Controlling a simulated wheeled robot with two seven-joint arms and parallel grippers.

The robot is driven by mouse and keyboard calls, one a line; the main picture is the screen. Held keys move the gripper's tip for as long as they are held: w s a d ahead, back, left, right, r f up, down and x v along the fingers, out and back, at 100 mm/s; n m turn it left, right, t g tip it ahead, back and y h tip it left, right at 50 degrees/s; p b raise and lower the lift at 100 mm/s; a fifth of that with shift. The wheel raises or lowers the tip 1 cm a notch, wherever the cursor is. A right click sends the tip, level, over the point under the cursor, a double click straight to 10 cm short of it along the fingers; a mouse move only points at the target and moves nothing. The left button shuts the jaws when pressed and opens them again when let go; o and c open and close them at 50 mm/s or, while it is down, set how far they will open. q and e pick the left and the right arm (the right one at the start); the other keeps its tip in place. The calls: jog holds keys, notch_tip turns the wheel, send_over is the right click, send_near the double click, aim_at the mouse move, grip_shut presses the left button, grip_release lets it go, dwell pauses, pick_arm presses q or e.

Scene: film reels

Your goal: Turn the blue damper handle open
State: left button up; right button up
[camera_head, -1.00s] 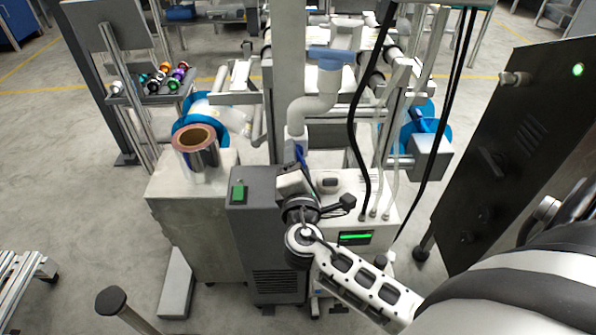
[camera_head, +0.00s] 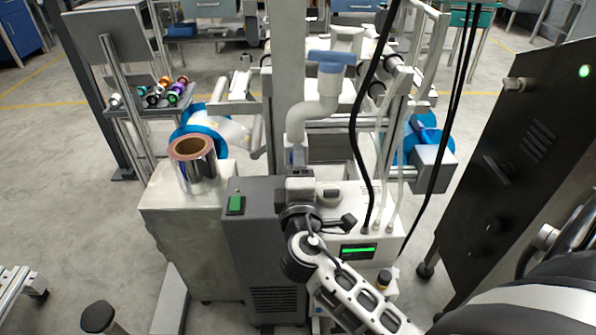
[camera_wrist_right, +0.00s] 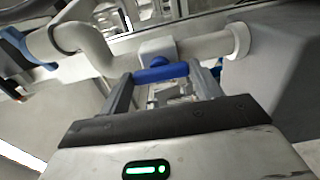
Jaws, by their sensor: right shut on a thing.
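The blue damper handle (camera_wrist_right: 162,73) shows in the right wrist view, spanning crosswise between the two fingertips of my right gripper (camera_wrist_right: 163,80). It sits at a white hub on the white pipe (camera_wrist_right: 205,46). In the head view the bent white pipe (camera_head: 316,112) comes down to the damper, where my right gripper (camera_head: 298,172) reaches it from below and hides most of the handle. My right gripper is shut on the handle. My left gripper is in neither view.
A grey cabinet with a green switch (camera_head: 236,204) stands left of my right gripper. A white unit with a green display (camera_head: 358,251) is close on the right. A foil roll (camera_head: 193,165) stands on a block at left. Black cables (camera_head: 357,120) hang right of the pipe.

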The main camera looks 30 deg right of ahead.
jog(key=o, duration=1)
jog(key=v, duration=0.7)
jog(key=shift+s+a+b, duration=0.15)
jog(key=shift+s+b, duration=0.15)
jog(key=shift+b, duration=0.05)
